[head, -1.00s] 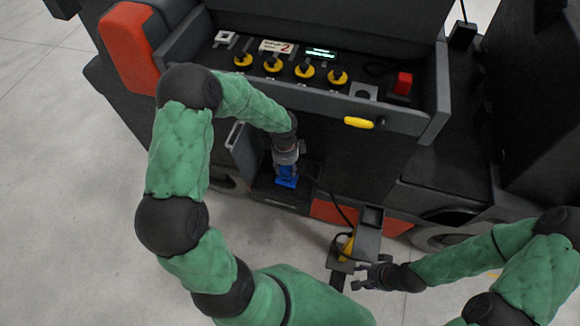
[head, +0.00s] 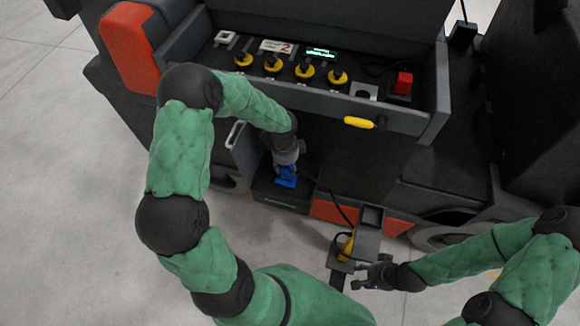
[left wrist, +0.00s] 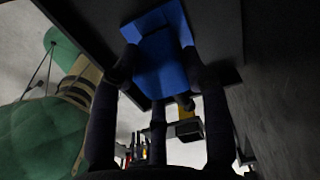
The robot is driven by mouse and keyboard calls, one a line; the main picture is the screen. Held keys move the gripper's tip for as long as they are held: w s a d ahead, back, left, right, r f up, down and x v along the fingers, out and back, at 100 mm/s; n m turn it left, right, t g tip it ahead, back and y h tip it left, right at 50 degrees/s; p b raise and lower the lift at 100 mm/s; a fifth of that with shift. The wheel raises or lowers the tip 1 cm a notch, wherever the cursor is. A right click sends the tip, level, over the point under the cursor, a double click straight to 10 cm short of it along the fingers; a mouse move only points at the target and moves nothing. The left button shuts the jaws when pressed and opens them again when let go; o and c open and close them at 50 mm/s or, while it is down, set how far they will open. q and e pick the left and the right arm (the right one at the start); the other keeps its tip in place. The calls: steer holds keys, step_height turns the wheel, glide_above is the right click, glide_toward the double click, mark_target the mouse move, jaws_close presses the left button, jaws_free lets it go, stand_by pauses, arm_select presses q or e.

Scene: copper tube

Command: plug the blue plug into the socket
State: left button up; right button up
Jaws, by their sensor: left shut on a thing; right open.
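The blue plug (head: 286,177) is at my left gripper (head: 285,165), low in the recess at the front of the dark machine. In the left wrist view the blue plug (left wrist: 160,62) fills the space between the fingers of my left gripper (left wrist: 158,75), which is shut on it. The socket cannot be made out; the face beyond the plug is dark and partly hidden by the plug and gripper. My right gripper (head: 362,274) is open and empty at the lower right, beside the grey holder with a yellow part.
The grey holder (head: 368,222) with a yellow tool (head: 347,245) stands near my right gripper. A dark cable (head: 335,203) runs right of the plug.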

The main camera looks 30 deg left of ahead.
arm_select(q)
steer(key=shift+f+b, duration=0.35)
steer(key=shift+f, duration=0.2)
arm_select(e)
steer(key=shift+f, duration=0.35)
arm_select(q)
steer(key=o, duration=1.2)
steer(key=shift+c, duration=0.2)
steer(key=shift+r, duration=0.1)
step_height(320, 180, up, 12)
steer(key=s, duration=0.1)
steer(key=shift+d, duration=0.45)
arm_select(e)
steer(key=shift+s+r, duration=0.25)
steer(key=shift+s, duration=0.45)
